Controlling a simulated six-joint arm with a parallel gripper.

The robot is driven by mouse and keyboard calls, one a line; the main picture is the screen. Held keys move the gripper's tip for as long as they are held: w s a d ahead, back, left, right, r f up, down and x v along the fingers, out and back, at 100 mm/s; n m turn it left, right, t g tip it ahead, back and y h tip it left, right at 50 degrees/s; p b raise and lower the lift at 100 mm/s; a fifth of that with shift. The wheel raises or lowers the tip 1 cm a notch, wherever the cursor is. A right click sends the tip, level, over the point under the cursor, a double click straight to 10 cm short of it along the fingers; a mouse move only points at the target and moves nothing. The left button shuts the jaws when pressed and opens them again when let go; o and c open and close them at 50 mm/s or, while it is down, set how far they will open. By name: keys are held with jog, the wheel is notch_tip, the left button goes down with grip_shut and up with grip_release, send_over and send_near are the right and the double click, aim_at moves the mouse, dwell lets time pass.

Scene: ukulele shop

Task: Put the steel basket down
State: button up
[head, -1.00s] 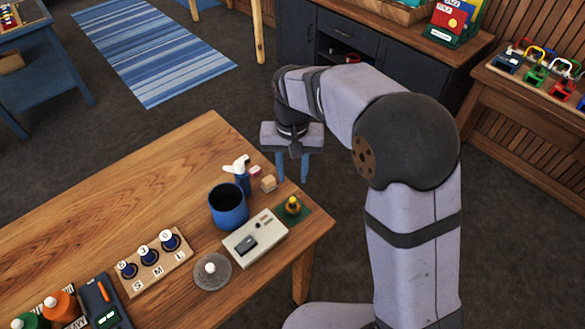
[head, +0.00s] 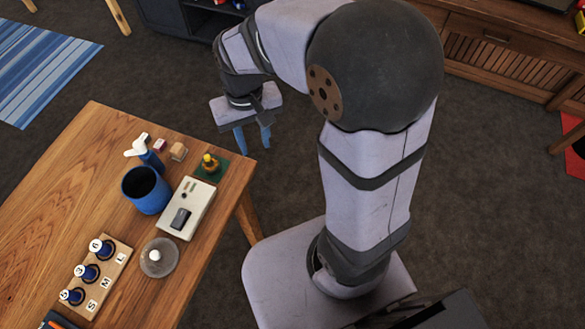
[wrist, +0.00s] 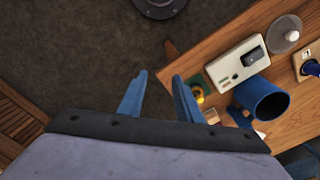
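No steel basket shows in either view. My gripper (head: 253,147) hangs with its blue fingers apart and nothing between them. In the head view it appears just past the right end of the wooden table (head: 65,200). In the wrist view my gripper (wrist: 158,80) shows two spread fingers with dark floor between them, and the table corner lies to their right.
On the table stand a blue cup (head: 147,190), a spray bottle (head: 150,158), a white device (head: 187,208), a yellow-topped item on a green pad (head: 209,163), a clear round lid (head: 158,257) and a wooden block with blue pegs (head: 97,275). Open floor lies right.

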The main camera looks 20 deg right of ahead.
jog(key=s+d+f, duration=0.3)
jog(key=s+d, duration=0.3)
jog(key=s, duration=0.3)
jog(key=shift+s+f, duration=0.2)
jog(key=shift+a, duration=0.1)
dwell(0.7)
